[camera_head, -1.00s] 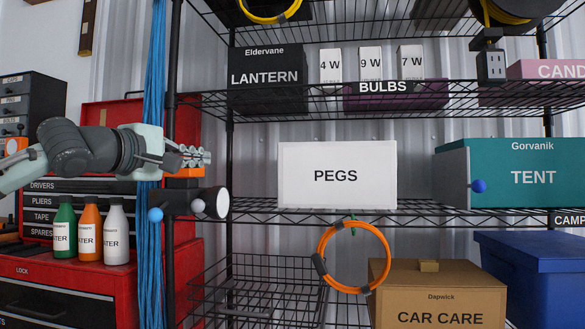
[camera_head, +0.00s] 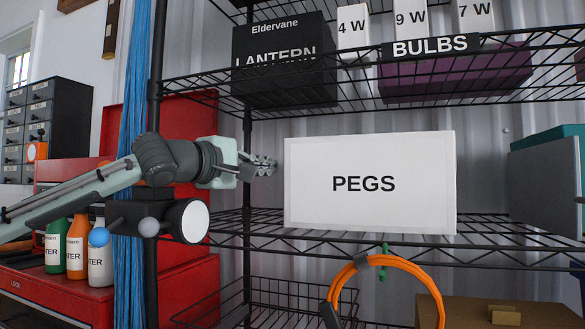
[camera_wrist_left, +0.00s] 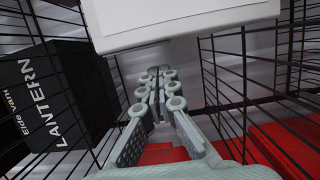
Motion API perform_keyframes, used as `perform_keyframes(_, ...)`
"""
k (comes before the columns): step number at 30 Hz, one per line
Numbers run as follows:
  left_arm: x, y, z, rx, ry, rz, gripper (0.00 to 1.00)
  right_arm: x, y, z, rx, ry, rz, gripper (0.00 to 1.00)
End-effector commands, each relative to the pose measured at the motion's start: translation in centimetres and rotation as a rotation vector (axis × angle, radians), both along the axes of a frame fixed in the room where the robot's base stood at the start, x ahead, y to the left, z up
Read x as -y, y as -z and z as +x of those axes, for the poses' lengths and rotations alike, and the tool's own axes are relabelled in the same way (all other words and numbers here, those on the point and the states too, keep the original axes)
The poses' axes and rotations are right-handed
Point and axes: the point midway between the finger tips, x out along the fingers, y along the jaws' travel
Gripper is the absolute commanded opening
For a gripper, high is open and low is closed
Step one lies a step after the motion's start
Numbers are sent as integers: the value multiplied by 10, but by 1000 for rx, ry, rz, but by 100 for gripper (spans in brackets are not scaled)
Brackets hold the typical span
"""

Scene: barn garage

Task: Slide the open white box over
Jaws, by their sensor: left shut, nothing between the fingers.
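The white box labelled PEGS (camera_head: 420,185) stands upright on the middle wire shelf (camera_head: 330,243). Its front faces me; its top opening cannot be made out. My left gripper (camera_head: 268,166) is shut and empty, just left of the box's left edge, at about the upper half of its height. A small gap shows between the fingertips and the box in the head view. In the left wrist view the white box (camera_wrist_left: 180,18) fills the top, beyond the shut fingers (camera_wrist_left: 160,82). My right gripper is not in view.
A black LANTERN box (camera_head: 285,60) and a purple BULBS bin (camera_head: 460,78) sit on the shelf above. A teal box (camera_head: 560,133) stands to the right, with bare shelf between. A dark post (camera_head: 155,90) and a round lamp-like object (camera_head: 190,220) are near my left arm.

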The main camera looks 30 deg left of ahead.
Motion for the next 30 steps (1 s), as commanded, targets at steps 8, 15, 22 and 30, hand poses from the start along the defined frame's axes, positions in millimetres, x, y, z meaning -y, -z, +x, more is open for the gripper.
perform_keyframes(8, 0, 3, 44, -8, -2, 6, 0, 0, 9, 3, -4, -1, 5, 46)
perform_keyframes(15, 1, 2, 73, -4, 1, 4, 0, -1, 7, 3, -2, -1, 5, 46)
perform_keyframes(22, 2, 1, 83, -2, 3, 1, 0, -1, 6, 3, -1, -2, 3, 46)
perform_keyframes(30, 2, 0, 83, -2, 3, 1, 0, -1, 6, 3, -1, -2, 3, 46)
